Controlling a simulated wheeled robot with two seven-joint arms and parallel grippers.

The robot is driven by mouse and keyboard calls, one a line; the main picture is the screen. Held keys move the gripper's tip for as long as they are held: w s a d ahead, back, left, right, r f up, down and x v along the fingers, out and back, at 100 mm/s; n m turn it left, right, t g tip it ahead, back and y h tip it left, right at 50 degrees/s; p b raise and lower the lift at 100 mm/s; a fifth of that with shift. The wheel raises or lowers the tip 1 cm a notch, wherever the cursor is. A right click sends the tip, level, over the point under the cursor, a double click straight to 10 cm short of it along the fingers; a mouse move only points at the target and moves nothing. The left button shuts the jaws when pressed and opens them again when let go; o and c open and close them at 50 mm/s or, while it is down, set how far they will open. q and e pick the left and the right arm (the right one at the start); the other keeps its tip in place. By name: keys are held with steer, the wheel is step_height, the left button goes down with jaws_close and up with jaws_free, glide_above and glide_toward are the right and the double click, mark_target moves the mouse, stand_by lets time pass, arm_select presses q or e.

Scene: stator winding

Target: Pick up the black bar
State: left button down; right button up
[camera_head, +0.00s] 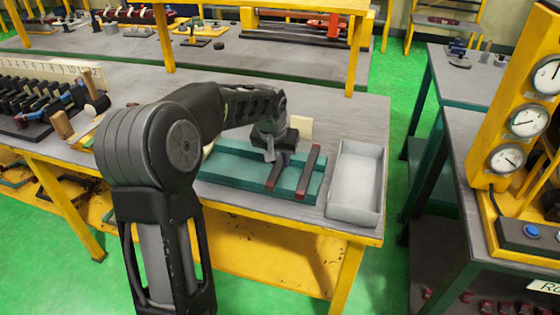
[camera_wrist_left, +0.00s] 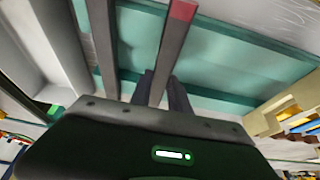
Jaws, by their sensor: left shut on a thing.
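A black bar (camera_head: 277,172) with a red end lies across the teal tray (camera_head: 229,167) on the workbench. My left gripper (camera_head: 272,153) comes down over this bar from above and is shut on it. In the left wrist view the bar (camera_wrist_left: 172,45) runs up from between the two fingers (camera_wrist_left: 162,90), its red end at the top. A second dark bar (camera_head: 308,171) with red ends lies beside it on the right, apart from the gripper. It also shows in the wrist view (camera_wrist_left: 103,45). I cannot tell whether the held bar still touches the tray. My right gripper is not in view.
A pale grey open bin (camera_head: 355,184) stands right of the tray and looks empty. A rack of dark tools (camera_head: 35,105) stands at the left of the bench. A yellow gauge stand (camera_head: 515,120) is on the table at right, across a gap.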

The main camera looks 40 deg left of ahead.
mark_target(280, 162)
arm_select(q)
step_height(280, 162, up, 10)
steer(key=shift+f, duration=0.25)
stand_by(0.6)
